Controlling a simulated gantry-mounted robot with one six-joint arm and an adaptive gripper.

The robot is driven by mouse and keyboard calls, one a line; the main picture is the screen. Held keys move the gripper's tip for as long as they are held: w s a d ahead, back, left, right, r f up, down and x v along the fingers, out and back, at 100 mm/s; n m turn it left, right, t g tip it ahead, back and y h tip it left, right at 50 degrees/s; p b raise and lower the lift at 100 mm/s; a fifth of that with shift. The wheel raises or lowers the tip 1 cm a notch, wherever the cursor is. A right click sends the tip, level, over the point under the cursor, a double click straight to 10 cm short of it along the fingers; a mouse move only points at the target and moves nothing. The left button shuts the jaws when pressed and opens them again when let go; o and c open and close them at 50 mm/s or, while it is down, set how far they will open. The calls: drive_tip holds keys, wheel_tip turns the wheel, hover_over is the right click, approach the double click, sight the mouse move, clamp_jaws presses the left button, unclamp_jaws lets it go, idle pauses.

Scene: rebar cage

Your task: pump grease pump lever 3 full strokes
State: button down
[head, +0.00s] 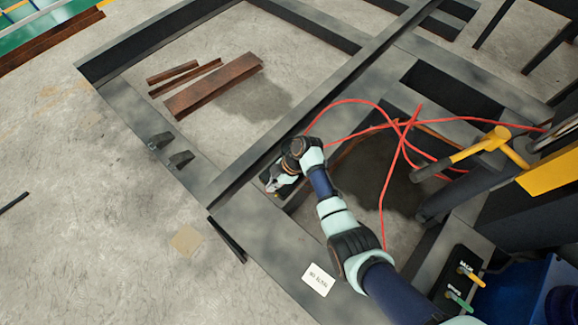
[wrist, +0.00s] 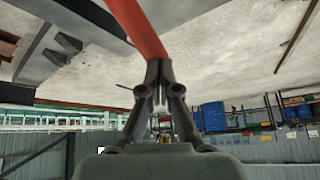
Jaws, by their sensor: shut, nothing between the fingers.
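My gripper (head: 274,186) is over the near frame beam in the head view, beside a small dark part (head: 265,175) that it largely covers. In the wrist view my gripper (wrist: 157,66) has its fingers together, with nothing held. A flat red bar (wrist: 138,24) runs from the top edge down to just behind the fingertips. It may be the grease pump lever; I cannot tell whether the fingers touch it. The pump body is not clearly seen in either view.
Red hoses (head: 350,102) loop over the frame right of my gripper. Rusty steel sections (head: 213,84) lie on the floor. A white label (head: 318,278) lies on the beam.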

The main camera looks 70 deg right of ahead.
drive_tip(key=shift+w+a+f, duration=0.15)
drive_tip(key=shift+a+f, duration=0.2)
drive_tip(key=shift+f, duration=0.2)
drive_tip(key=shift+b, duration=0.3)
drive_tip(key=shift+w+a+f+b, duration=0.15)
drive_tip(key=shift+a+f+b, duration=0.2)
drive_tip(key=shift+f, duration=0.35)
drive_tip(key=shift+w+a+f+b, duration=0.15)
drive_tip(key=shift+a+f+b, duration=0.2)
drive_tip(key=shift+f, duration=0.3)
drive_tip(key=shift+w+a+f+b, duration=0.1)
drive_tip(key=shift+a+f+b, duration=0.1)
drive_tip(key=shift+f+b, duration=0.25)
drive_tip(key=shift+f, duration=0.15)
